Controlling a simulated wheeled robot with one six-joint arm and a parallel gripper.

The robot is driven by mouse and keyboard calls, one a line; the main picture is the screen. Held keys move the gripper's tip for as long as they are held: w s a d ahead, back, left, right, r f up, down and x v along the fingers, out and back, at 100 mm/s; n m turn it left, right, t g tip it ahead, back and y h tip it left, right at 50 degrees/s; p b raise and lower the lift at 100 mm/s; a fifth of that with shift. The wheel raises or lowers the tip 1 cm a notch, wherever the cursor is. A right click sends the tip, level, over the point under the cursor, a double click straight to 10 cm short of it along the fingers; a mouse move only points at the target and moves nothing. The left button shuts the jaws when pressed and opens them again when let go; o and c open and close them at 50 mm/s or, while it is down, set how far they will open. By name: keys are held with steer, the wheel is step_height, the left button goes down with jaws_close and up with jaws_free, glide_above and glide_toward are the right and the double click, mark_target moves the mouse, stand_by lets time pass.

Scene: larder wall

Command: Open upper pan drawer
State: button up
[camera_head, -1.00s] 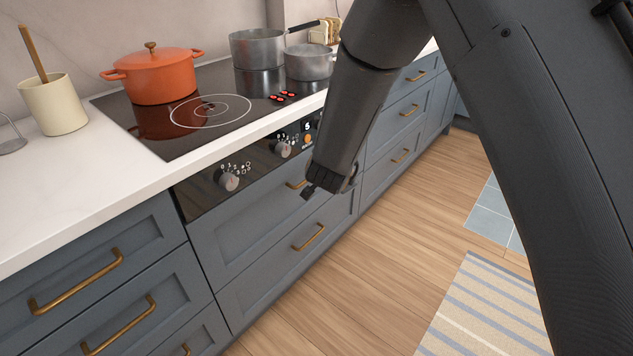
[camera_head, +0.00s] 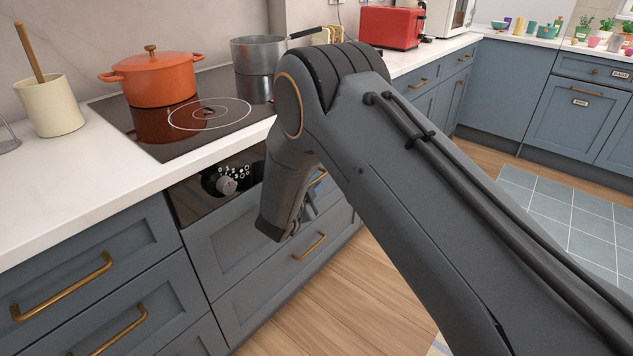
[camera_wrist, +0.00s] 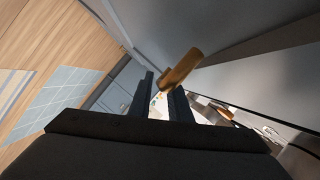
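The upper pan drawer (camera_head: 215,250) is a blue-grey front just under the black control panel, and it looks closed. A bit of its brass handle (camera_head: 319,178) shows beside my arm in the head view. In the wrist view a brass handle (camera_wrist: 183,68) lies close at my gripper (camera_wrist: 163,100), its near end by the right-hand finger. The two fingers are apart with a bright gap between them, so my gripper is open. Whether the handle lies between the fingers or just beyond them I cannot tell.
The lower pan drawer's brass handle (camera_head: 310,247) is below. On the hob (camera_head: 210,113) stand an orange pot (camera_head: 152,78) and a steel pan (camera_head: 258,53). Drawers with brass handles (camera_head: 62,288) are at left. The wooden floor (camera_head: 340,290) in front is clear.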

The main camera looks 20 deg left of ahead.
steer(key=shift+w+f, duration=0.15)
steer(key=shift+w, duration=0.5)
jaws_close()
